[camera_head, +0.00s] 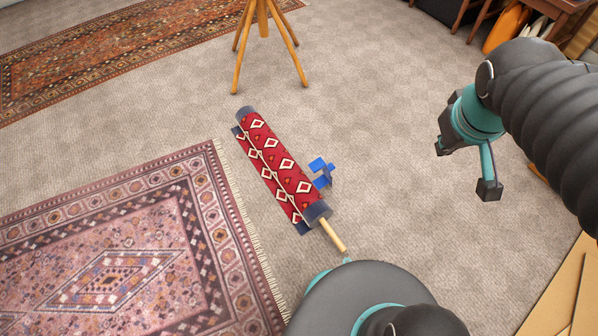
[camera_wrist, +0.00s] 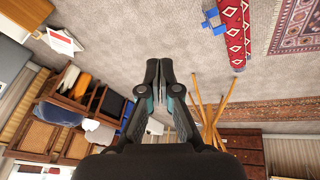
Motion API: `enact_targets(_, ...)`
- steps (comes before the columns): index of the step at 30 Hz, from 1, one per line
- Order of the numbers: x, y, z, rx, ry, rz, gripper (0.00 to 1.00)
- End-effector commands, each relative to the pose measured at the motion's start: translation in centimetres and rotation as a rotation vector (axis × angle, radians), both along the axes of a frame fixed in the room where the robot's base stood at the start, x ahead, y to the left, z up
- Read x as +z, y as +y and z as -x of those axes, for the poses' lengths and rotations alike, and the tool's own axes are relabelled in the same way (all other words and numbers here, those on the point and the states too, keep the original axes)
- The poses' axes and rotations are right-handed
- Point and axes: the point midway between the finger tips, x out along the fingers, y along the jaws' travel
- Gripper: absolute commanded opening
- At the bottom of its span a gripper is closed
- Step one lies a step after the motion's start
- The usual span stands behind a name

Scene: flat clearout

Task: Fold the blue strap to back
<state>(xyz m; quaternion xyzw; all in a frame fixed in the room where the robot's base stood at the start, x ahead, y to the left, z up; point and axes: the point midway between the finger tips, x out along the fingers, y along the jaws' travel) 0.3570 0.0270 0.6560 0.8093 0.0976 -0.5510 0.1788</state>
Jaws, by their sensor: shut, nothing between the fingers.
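The blue strap (camera_head: 322,174) is at the right side of a rolled red patterned rug (camera_head: 279,168) near its lower end. It has flat blue pieces, and one part appears to stand up from the carpet; how it joins the roll is unclear. The strap also shows in the wrist view (camera_wrist: 212,21), beside the roll (camera_wrist: 234,36) near the top. My gripper (camera_wrist: 159,63) is shut and empty, its fingertips close together. It is held away from the strap; in the head view my arm's end hangs at the right, well apart from the roll.
A wooden stick (camera_head: 333,236) sticks out of the roll's lower end. A pink patterned rug (camera_head: 110,262) lies at left, an orange-brown one (camera_head: 110,66) at the back. A wooden tripod (camera_head: 264,26) stands beyond the roll. Carpet (camera_head: 395,215) is clear right of the strap.

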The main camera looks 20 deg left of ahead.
Motion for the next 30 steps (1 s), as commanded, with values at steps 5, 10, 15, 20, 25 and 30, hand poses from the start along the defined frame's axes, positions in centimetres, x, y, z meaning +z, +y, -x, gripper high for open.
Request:
enact_targets(5,-3.6,4.0,-4.3,0.281,0.081,0.145,0.0)
enact_targets(10,-7.4,8.5,-7.8,0.55,0.141,0.281,0.0)
enact_targets(15,-12.1,13.8,-10.3,0.826,0.197,0.415,0.0)
enact_targets(20,-17.4,19.2,-11.7,1.09,0.246,0.542,0.0)
enact_targets(25,-23.9,25.2,-11.8,1.378,0.292,0.677,0.0)
enact_targets(30,-30.1,30.2,-10.7,1.63,0.331,0.795,0.0)
